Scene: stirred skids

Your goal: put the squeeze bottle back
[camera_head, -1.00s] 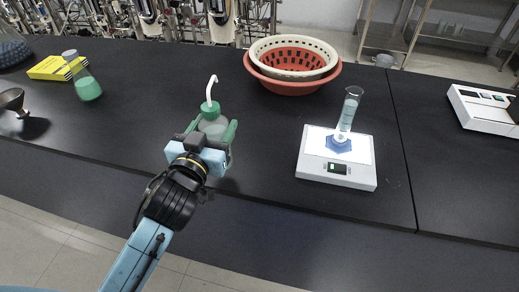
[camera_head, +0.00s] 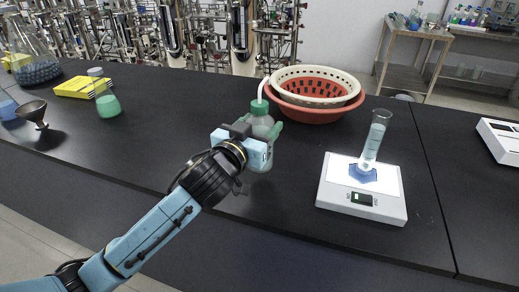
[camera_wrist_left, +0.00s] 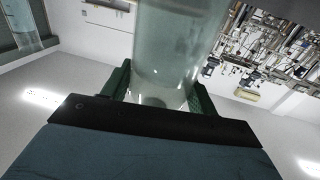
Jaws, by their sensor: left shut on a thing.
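The squeeze bottle (camera_head: 262,157) is a clear bottle with a green cap and a white bent spout. It is upright or nearly so, in front of the stacked baskets. My left gripper (camera_head: 262,135) is shut on its body from the near side. In the left wrist view the bottle's translucent body (camera_wrist_left: 175,45) stands between the dark green fingers (camera_wrist_left: 160,92). The gripper hides part of the bottle, and I cannot tell for sure how far its base is above the bench. My right gripper is not in view.
A cream basket in a red basket (camera_head: 318,112) sits just behind the bottle. A white balance (camera_head: 340,199) with a graduated cylinder (camera_head: 375,140) stands to the right. A green-liquid flask (camera_head: 108,106), yellow box (camera_head: 82,87) and funnel (camera_head: 33,110) are left. Black bench (camera_head: 170,130) between is clear.

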